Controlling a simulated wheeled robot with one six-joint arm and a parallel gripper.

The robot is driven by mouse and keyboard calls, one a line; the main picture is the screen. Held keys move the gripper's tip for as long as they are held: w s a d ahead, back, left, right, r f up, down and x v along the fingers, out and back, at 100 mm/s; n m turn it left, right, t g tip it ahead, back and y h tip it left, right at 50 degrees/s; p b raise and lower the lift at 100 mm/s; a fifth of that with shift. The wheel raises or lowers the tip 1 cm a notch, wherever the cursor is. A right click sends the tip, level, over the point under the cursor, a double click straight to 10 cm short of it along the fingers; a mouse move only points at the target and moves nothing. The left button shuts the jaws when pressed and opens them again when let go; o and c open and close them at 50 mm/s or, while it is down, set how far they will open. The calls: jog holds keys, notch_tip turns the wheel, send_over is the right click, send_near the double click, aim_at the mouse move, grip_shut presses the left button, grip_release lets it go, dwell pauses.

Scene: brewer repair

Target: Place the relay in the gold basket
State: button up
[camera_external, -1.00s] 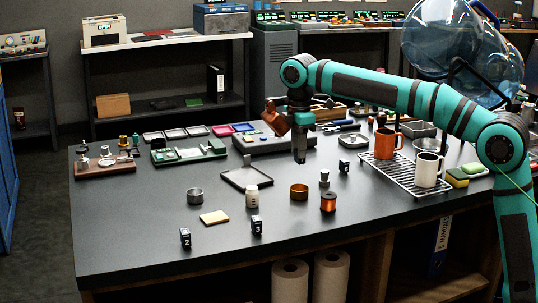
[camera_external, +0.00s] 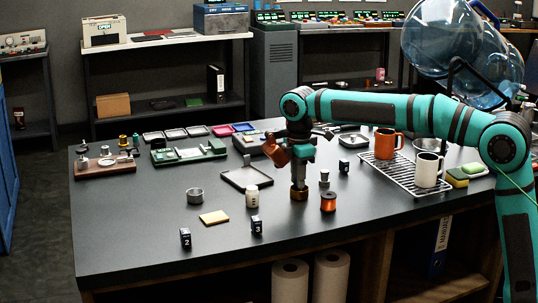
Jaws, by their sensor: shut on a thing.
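The gold basket (camera_external: 299,194) is a small round brass-coloured cup standing on the dark workbench, right of the white jar. My gripper (camera_external: 299,182) points straight down, directly over the basket, with its fingertips at or just inside the rim. It is shut on a small dark thing, taken to be the relay; the fingers and the rim mostly hide it. I cannot tell whether the held thing touches the basket floor.
A copper wire spool (camera_external: 328,202) and a small metal tamper-like piece (camera_external: 324,179) stand close right of the basket. A white jar (camera_external: 252,196) and a black tray (camera_external: 246,179) are at its left.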

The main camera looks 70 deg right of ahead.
jog(key=shift+f, duration=0.25)
jog(key=o, duration=1.1)
jog(key=shift+c, duration=0.2)
jog(key=shift+r, duration=3.55)
jog(key=shift+s, duration=0.1)
